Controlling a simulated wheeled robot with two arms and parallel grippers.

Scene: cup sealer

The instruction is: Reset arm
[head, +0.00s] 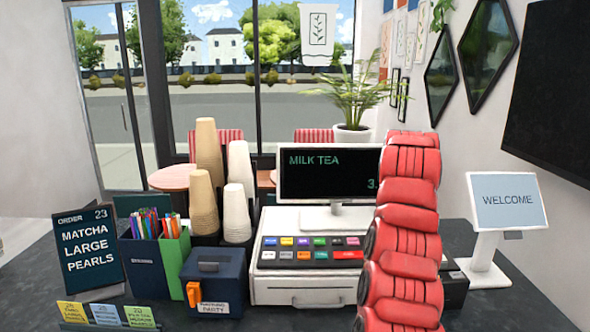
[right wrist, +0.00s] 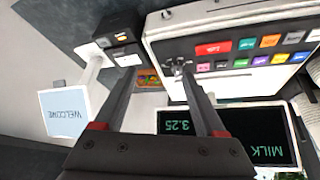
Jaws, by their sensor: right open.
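My right arm rises upright in the head view, in front of the right side of the cash register (head: 310,255); its gripper cannot be made out there. In the right wrist view my right gripper (right wrist: 158,70) is open, its two dark fingers apart with nothing between them held. The register's coloured keys (right wrist: 240,48) and the dark MILK TEA screen (right wrist: 230,130) show beyond the fingers, upside down. My left arm and gripper are in no view.
On the dark counter stand the order sign (head: 88,248), pen holder (head: 155,250), navy box (head: 213,280), cup stacks (head: 204,195) and small coloured cards (head: 105,314). A WELCOME tablet (head: 508,201) stands right of my arm; a small black device (head: 454,285) is partly hidden behind it.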

